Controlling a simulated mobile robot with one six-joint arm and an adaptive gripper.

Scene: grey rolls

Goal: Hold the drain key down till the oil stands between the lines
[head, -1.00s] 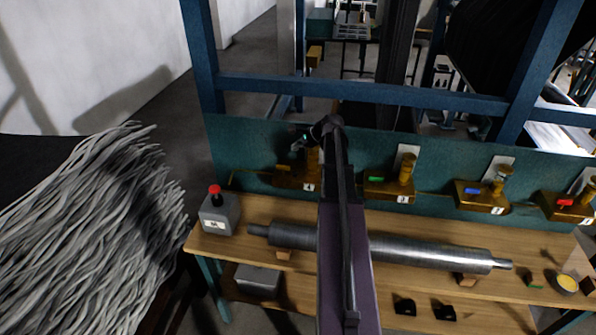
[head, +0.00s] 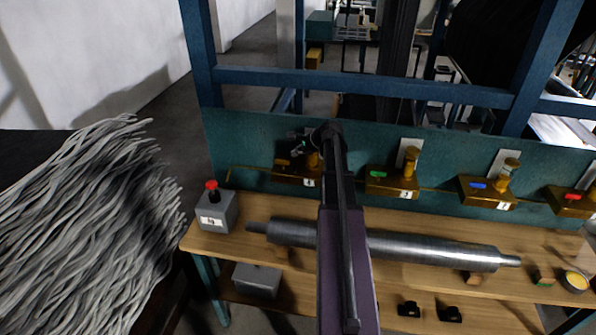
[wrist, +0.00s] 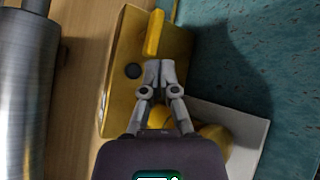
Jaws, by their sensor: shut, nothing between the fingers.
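A brass oiler body (wrist: 122,100) with a yellow key (wrist: 153,33) fills the middle of the wrist view. My gripper (wrist: 160,66) is shut and empty over this body, its fingertips just below the key's near end. I cannot tell whether they touch it. A round dark spot (wrist: 133,71) lies beside the fingertips. A rounded yellow part (wrist: 213,137) in front of a white plate (wrist: 245,128) is partly hidden by my gripper. In the head view the same oiler (head: 290,179) is the leftmost on the teal panel, partly behind my arm. No oil level or lines can be made out.
A steel roll (head: 430,250) lies along the wooden bench (head: 220,246). A grey box with a red button (head: 212,186) stands at the bench's left end.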

